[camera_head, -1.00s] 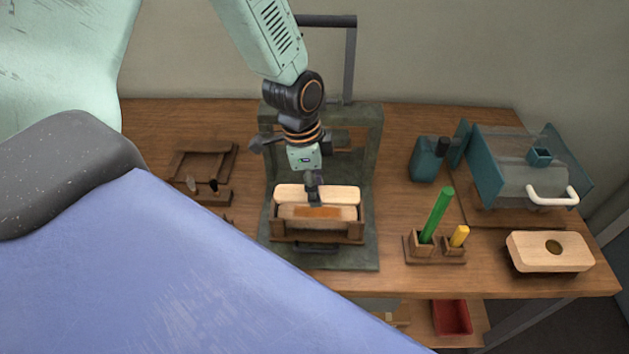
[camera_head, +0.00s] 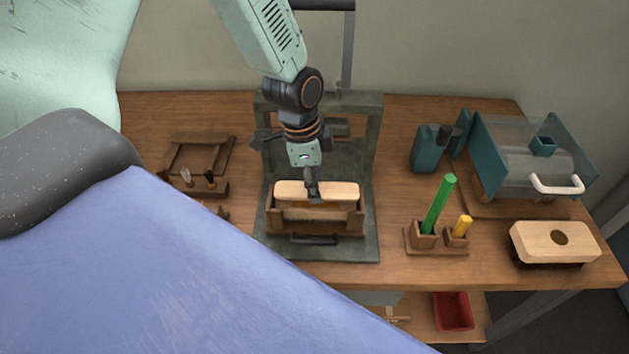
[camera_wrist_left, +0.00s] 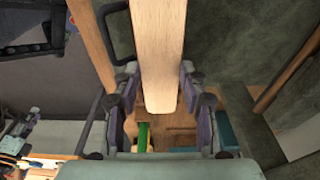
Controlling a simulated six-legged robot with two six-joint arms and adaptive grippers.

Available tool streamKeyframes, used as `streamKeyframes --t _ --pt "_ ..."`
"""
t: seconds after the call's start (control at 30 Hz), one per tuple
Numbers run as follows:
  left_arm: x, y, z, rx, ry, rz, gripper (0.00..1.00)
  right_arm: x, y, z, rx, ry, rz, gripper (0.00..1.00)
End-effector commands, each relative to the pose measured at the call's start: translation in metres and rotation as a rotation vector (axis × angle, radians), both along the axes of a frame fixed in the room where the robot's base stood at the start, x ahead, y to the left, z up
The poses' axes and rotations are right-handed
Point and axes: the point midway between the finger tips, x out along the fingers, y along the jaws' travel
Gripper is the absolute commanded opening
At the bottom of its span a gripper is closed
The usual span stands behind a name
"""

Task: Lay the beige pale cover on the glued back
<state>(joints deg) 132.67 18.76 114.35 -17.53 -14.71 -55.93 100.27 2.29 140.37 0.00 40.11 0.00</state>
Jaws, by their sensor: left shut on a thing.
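The beige pale cover (camera_head: 335,190) is a long light wood piece with rounded corners. My left gripper (camera_head: 313,193) comes down from above and is shut on it near its middle. In the left wrist view the cover (camera_wrist_left: 158,50) runs lengthwise between the two fingers. The cover is over a brown wooden cradle (camera_head: 274,220) that stands in a grey-green frame (camera_head: 371,175). The glued back is not clearly visible under the cover; I cannot tell whether they touch. My right gripper is not in view.
A brown wooden rack (camera_head: 170,165) is at left. A blue surface (camera_head: 180,270) covers the lower left.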

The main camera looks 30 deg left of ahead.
Motion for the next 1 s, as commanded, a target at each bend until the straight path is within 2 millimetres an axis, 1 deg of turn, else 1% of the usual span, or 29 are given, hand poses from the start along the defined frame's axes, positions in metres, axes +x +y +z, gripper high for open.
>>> streamKeyframes --t 0.33,0.63,1.0 --pt "-0.0003 0.0000 0.0002 0.000 0.000 0.000 0.12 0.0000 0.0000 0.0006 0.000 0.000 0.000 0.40" --pt "-0.0010 0.0005 0.0009 0.000 0.000 0.000 0.12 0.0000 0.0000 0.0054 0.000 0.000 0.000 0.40" --pt "-0.0011 0.0005 0.0000 0.000 0.000 0.000 0.12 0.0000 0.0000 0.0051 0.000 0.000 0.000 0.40"
